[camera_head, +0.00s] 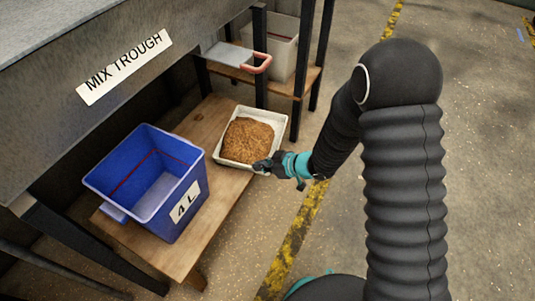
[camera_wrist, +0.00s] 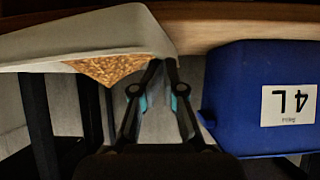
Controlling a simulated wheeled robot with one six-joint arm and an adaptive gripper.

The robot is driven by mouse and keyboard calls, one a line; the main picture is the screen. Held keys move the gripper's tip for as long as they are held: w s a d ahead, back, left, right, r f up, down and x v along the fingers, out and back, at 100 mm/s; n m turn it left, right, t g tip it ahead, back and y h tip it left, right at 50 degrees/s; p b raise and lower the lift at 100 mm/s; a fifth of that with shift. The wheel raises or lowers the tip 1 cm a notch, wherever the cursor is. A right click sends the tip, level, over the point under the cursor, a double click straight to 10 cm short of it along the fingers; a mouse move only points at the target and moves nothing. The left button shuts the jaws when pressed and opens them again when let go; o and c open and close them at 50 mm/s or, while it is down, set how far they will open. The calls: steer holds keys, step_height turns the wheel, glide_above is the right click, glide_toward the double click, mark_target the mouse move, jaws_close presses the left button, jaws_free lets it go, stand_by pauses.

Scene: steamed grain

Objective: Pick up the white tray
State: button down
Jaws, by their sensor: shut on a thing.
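The white tray (camera_head: 279,127) holds a heap of brown grain (camera_head: 248,140) and is at the far end of the low wooden bench, over the boards; I cannot tell whether it touches them. My gripper (camera_head: 263,166) is shut on the tray's near right corner. In the wrist view, which is upside down, the tray (camera_wrist: 85,38) is at upper left and its corner lies between the fingertips of my gripper (camera_wrist: 164,62). Grain shows past the rim there. The fingertips are partly hidden by the corner.
A blue bin (camera_head: 150,195) marked 4 L stands on the wooden bench (camera_head: 222,200) left of the tray. The trough marked MIX TROUGH (camera_head: 90,85) overhangs the bench. A dark leg (camera_head: 260,60) and a red-handled scoop (camera_head: 258,64) are behind. The floor at right is clear.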

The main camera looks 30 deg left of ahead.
steer(key=shift+s+d+f, duration=0.25)
steer(key=shift+d+f, duration=0.1)
steer(key=shift+f, duration=0.1)
steer(key=shift+a+r, duration=0.1)
steer(key=shift+r+p, duration=0.75)
steer(key=shift+p, duration=0.05)
